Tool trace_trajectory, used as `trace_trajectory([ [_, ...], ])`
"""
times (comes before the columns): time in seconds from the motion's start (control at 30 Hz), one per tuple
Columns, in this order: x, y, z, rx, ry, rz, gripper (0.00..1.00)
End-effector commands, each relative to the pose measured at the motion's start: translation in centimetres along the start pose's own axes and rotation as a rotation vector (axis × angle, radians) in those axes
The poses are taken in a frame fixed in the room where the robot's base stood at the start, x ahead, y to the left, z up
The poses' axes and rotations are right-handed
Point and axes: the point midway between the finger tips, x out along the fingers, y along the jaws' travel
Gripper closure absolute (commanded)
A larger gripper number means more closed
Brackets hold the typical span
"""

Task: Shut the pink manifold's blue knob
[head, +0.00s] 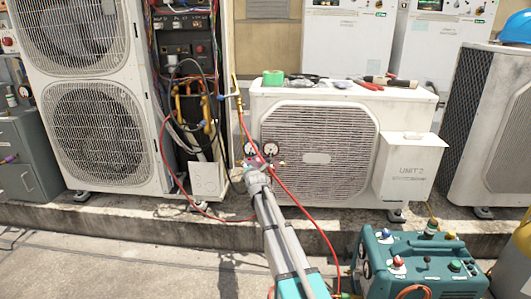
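The pink manifold (259,161) hangs in front of the left part of the unit 2 condenser. Two round white-faced gauges (270,149) stand on top of it, and red hoses run from it. My gripper (255,173) is at the manifold's lower front, overlapping it in the picture. I cannot tell whether it touches. Its fingers are too small and covered to show open or shut. The blue knob cannot be clearly made out; the manifold's left end is tiny and partly hidden by my gripper.
The unit 2 condenser (319,105) carries tools on its top. An open tall condenser (80,100) with wiring stands left. A teal recovery machine (420,262) with several coloured knobs sits at lower right. A red hose (315,225) loops beside my arm. The floor at lower left is clear.

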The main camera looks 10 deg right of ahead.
Motion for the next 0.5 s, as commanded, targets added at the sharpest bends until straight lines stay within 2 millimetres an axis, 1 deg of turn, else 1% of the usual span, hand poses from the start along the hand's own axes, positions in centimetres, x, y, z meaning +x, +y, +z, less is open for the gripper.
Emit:
trace_trajectory([
  [0.5, 0.02, 0.21, 0.04, -0.292, 0.001, -0.121, 0.19],
])
